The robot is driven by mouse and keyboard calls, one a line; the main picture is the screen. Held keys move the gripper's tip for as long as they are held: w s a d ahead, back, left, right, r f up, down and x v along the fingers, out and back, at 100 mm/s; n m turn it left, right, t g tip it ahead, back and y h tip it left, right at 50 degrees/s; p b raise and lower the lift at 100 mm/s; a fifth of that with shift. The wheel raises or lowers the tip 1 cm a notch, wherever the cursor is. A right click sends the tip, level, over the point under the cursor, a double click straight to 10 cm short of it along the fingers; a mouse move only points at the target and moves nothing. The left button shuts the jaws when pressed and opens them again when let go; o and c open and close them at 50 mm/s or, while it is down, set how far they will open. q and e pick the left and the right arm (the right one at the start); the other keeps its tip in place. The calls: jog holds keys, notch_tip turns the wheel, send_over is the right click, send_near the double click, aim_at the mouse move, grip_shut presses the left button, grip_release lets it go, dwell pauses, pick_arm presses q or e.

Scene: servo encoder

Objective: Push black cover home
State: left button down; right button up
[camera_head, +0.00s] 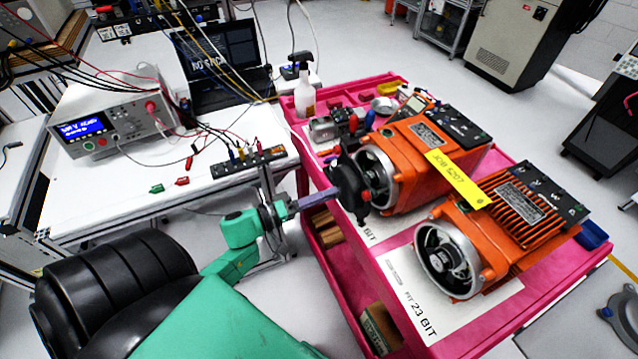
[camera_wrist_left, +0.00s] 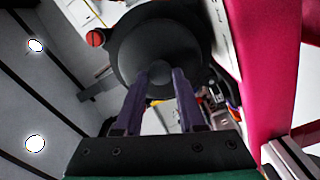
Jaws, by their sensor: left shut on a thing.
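The black cover (camera_head: 350,178) is a dark round cap held upright in front of the silver round end of the nearer-left orange motor (camera_head: 424,135). It overlaps the left edge of that silver ring (camera_head: 381,168); I cannot tell whether it touches it. My left gripper (camera_head: 333,192) reaches in from the left and is shut on the cover. In the left wrist view, the cover (camera_wrist_left: 178,40) fills the top middle, and the two purple-grey fingers (camera_wrist_left: 160,76) close on its central knob. The cover's far side is hidden. My right gripper is not in view.
A second orange motor (camera_head: 515,217) stands to the right, its silver round end (camera_head: 447,260) open. Both motors stand on a pink cart (camera_head: 560,290). A yellow tag (camera_head: 458,178) lies across them. A spray bottle (camera_head: 305,98) and tools stand behind. A white bench (camera_head: 215,150) with instruments is left.

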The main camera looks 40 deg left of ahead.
aim_at(340, 189)
pick_arm(q)
jog(key=shift+b+x, duration=0.45)
jog(key=shift+x, duration=0.65)
jog(key=shift+b+x, duration=0.55)
jog(key=shift+x, duration=0.5)
jog(key=shift+r+n+p, duration=0.25)
jog(key=shift+n+p, duration=0.05)
jog(key=shift+p, duration=0.45)
jog(key=shift+n+p, duration=0.3)
jog(key=shift+f, duration=0.2)
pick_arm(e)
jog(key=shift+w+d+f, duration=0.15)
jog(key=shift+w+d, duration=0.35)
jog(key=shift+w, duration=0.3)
pick_arm(q)
jog(key=shift+w+d, duration=0.25)
jog(key=shift+w, duration=0.1)
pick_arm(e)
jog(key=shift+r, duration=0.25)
pick_arm(q)
jog(key=shift+p, duration=0.5)
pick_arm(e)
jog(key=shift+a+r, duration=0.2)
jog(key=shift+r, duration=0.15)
pick_arm(q)
jog(key=shift+c, duration=2.1)
grip_release()
